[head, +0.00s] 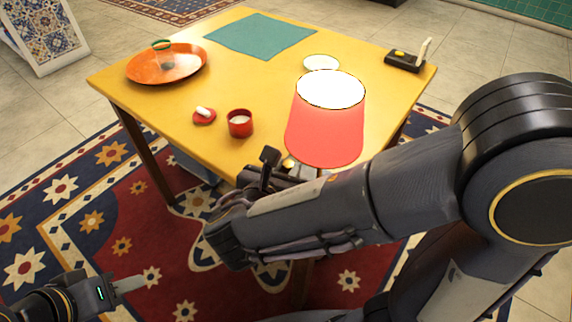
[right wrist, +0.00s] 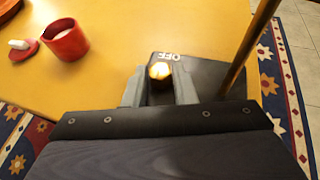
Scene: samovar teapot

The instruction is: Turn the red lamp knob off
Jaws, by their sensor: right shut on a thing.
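The lamp's red shade (head: 325,125) stands at the right side of the yellow table, its top glowing bright. In the right wrist view its black base (right wrist: 212,80) bears the white word OFF, with a brass-coloured pole rising at the right. The knob (right wrist: 160,71) is a small glowing yellow dome just below that word. My right gripper (right wrist: 158,88) has its fingers on either side of the knob and is shut on it. In the head view my right arm hides most of the base. My left gripper (head: 128,284) is low at the left, away from the table; its opening is unclear.
A red cup (head: 240,124) and a small red dish (head: 204,117) are left of the lamp. An orange tray (head: 140,72) holds a glass; a white saucer (head: 321,62), teal cloth (head: 260,35) and black box (head: 404,63) lie further back. The table's middle is clear.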

